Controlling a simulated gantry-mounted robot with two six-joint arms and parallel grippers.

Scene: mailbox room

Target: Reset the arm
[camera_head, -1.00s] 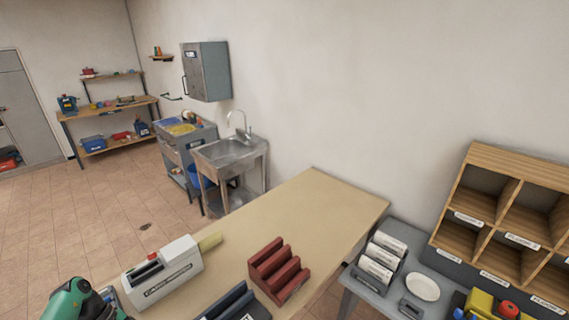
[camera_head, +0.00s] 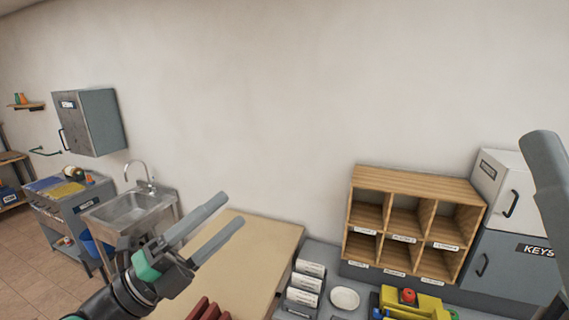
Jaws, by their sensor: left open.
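My left gripper (camera_head: 219,220) reaches in from the lower left, its two grey fingers apart and pointing up to the right. It is open and empty, and it appears in front of the tan table (camera_head: 262,246). At the right edge, a grey finger-like part (camera_head: 548,180) comes into view. It seems to be a piece of my right gripper, cut off by the frame, and I cannot tell whether that gripper is open or shut.
A wooden pigeonhole shelf (camera_head: 418,179) stands on the grey counter (camera_head: 319,256), beside grey and white cabinets (camera_head: 503,262). White card holders (camera_head: 306,284), a plate (camera_head: 345,298) and a yellow item (camera_head: 416,305) sit before it. A sink (camera_head: 131,209) is at left.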

